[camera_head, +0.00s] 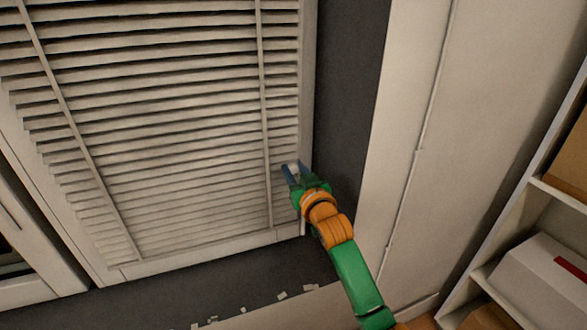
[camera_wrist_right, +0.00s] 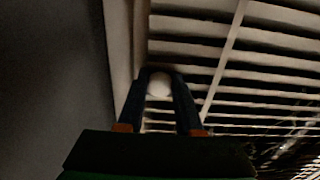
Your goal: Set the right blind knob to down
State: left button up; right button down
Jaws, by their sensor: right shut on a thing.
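The right blind knob (camera_wrist_right: 159,85) is a small, pale, rounded piece. In the right wrist view it sits between the two dark fingers of my right gripper (camera_wrist_right: 160,92), which are shut on it. My left gripper is not in view.
A dark wall strip (camera_head: 345,80) and a pale wall panel with a thin conduit (camera_head: 416,150) stand right of the blind. A shelf (camera_head: 560,192) with boxes is at the far right. A dark ledge (camera_head: 220,285) runs below the window, with small pale scraps near its front.

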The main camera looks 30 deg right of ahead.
jog(key=shift+f, duration=0.35)
jog(key=c, duration=0.6)
grip_release()
jog(key=shift+w, duration=0.1)
jog(key=shift+r, duration=0.1)
jog(key=v, duration=0.7)
